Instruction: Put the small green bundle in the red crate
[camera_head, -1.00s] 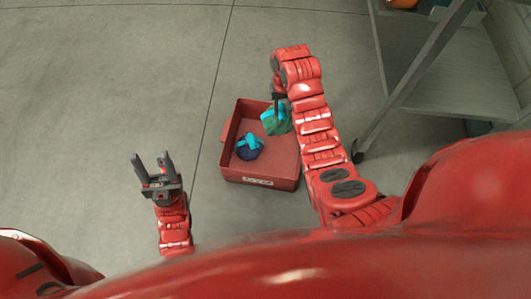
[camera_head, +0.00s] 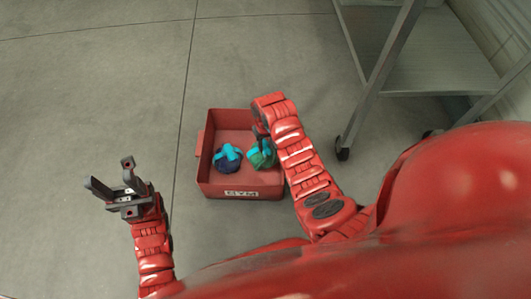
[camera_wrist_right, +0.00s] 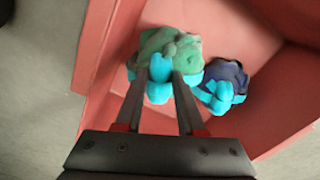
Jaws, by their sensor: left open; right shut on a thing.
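The small green bundle (camera_head: 262,158), with cyan straps, is at the right side of the red crate (camera_head: 206,180) on the floor. My right gripper (camera_head: 262,138) is shut on it; in the right wrist view the fingers (camera_wrist_right: 160,95) close on the cyan part of the green bundle (camera_wrist_right: 168,45). The bundle is inside the crate's outline, next to its wall; I cannot tell whether it touches the crate floor. My left gripper (camera_head: 108,178) is open and empty, left of the crate.
A dark blue bundle (camera_head: 228,163) with cyan straps lies in the crate, beside the green one, and also shows in the right wrist view (camera_wrist_right: 229,75). A grey wheeled shelf rack (camera_head: 420,50) stands at the back right. The floor left of the crate is clear.

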